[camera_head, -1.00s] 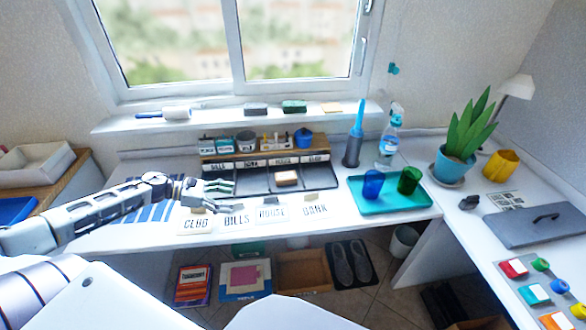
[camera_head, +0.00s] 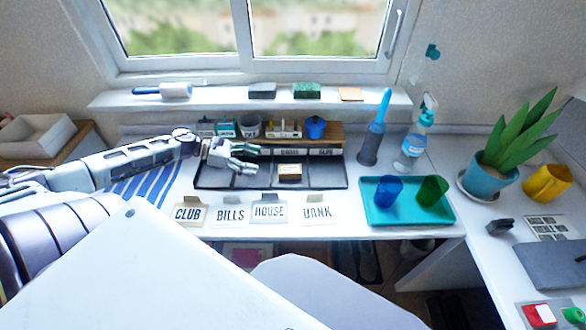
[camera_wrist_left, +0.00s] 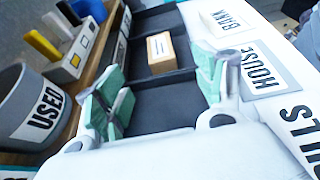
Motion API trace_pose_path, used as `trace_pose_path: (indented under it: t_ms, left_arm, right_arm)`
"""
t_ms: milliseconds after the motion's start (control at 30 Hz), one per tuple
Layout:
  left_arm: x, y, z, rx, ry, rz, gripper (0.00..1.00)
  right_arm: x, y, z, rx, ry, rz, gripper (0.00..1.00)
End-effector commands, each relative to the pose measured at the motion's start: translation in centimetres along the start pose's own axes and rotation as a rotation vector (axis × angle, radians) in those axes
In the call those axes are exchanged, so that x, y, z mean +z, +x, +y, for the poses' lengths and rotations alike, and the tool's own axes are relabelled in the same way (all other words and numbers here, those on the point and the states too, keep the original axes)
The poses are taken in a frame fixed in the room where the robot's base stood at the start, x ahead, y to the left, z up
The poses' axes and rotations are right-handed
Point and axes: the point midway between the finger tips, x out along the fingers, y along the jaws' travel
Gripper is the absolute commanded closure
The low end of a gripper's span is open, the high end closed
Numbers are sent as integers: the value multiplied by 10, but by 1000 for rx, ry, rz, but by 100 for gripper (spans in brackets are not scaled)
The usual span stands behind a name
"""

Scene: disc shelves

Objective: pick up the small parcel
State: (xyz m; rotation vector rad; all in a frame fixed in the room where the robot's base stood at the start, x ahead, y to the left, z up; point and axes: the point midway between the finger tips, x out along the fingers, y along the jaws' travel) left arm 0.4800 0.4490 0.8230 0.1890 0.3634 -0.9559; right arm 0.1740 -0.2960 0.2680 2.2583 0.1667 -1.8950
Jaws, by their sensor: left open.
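The small parcel (camera_head: 289,172) is a tan box with a pale label on top. It lies in a compartment of the dark divided tray (camera_head: 329,175) on the white desk. My left gripper (camera_head: 256,160) is over the tray, just left of the parcel, and points toward it. In the left wrist view the parcel (camera_wrist_left: 160,52) shows beyond and between the two spread green-padded fingers (camera_wrist_left: 160,84). The gripper is open with nothing between the fingers. My right gripper is not in view.
Cards marked CLUB, BILLS, HOUSE (camera_head: 269,211) and BANK (camera_head: 317,215) lie in front of the tray. A wooden rack (camera_head: 330,134) with cups and small items stands behind it. A teal tray (camera_head: 408,215) with two cups is to the right, near a spray bottle (camera_head: 413,146).

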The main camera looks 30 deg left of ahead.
Motion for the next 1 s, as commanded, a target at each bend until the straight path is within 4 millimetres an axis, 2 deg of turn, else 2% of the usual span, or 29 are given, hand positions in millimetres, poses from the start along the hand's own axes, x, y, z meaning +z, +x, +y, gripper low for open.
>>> trace_pose_path:
  t_ms: [467, 1000]
  left_arm:
    - [0, 5, 0, 0, 1, -1, 30]
    - [0, 39, 1, 0, 2, -2, 30]
  right_arm:
    - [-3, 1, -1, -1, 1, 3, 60]
    - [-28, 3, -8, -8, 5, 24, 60]
